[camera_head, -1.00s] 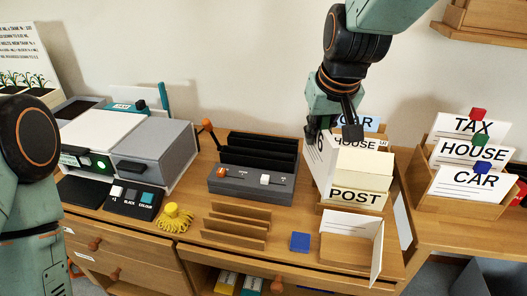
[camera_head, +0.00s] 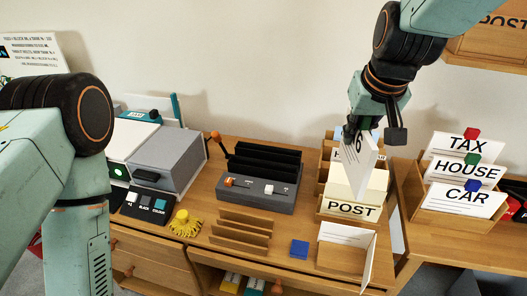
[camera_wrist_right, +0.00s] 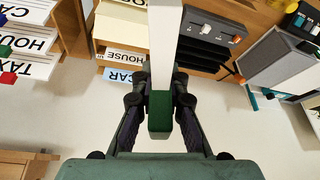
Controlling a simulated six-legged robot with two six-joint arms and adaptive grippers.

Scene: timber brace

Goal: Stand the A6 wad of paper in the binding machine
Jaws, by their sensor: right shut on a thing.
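The A6 wad of paper (camera_head: 361,167) is a white upright block with a black "6" near its top. My right gripper (camera_head: 362,128) is shut on its upper end and holds it over the sorting rack, in front of the card dividers. In the right wrist view the wad (camera_wrist_right: 165,40) is a white strip between the fingers of my right gripper (camera_wrist_right: 160,98). The binding machine (camera_head: 254,197) is dark grey with black upright plates, an orange lever and a white slider. It stands left of the wad, its slots empty. My left gripper is out of view.
The divider rack (camera_head: 350,210) with its POST card stands below the wad. A TAX, HOUSE and CAR rack (camera_head: 460,207) is to the right. A wooden slotted stand (camera_head: 240,238), a blue block (camera_head: 299,249) and a yellow coiled item (camera_head: 183,224) lie in front. A grey printer (camera_head: 163,158) is left.

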